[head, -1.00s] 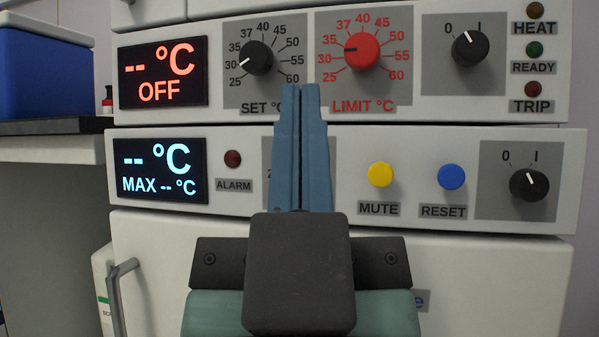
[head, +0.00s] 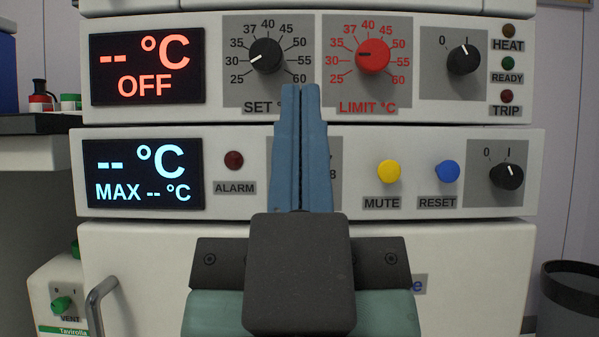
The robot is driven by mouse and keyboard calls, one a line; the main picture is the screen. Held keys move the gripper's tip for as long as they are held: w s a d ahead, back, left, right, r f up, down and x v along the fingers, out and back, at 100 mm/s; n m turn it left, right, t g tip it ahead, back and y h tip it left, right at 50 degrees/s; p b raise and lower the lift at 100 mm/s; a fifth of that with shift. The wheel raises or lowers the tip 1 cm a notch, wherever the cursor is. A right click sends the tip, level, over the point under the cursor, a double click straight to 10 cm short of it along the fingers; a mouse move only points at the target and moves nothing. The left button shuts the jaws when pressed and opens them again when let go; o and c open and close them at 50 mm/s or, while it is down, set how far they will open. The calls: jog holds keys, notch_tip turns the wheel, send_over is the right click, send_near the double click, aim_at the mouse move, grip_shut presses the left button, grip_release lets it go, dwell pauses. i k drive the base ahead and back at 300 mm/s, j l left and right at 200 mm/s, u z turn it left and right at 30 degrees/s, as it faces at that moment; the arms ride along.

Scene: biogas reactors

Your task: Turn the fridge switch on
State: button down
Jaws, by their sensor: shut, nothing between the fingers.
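The lower white panel (head: 300,205), above a broad white door (head: 160,270), carries a black rotary switch (head: 507,176) at its right end, marked 0 and I.
The lower panel also has a lit display (head: 144,174), yellow MUTE button (head: 388,171) and blue RESET button (head: 447,171). The upper panel has a similar black switch (head: 464,59), a red LIMIT knob (head: 373,56) and a SET knob (head: 266,56). A black bin (head: 572,300) stands at right.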

aim_at(507, 176)
jog(key=l+u, duration=0.5)
jog(key=l, duration=0.3)
jog(key=l+u, duration=0.5)
jog(key=l, duration=0.3)
jog(key=k+j+z, duration=0.25)
jog(key=j+z, duration=0.2)
jog(key=k+j, duration=0.05)
jog(key=j, duration=0.05)
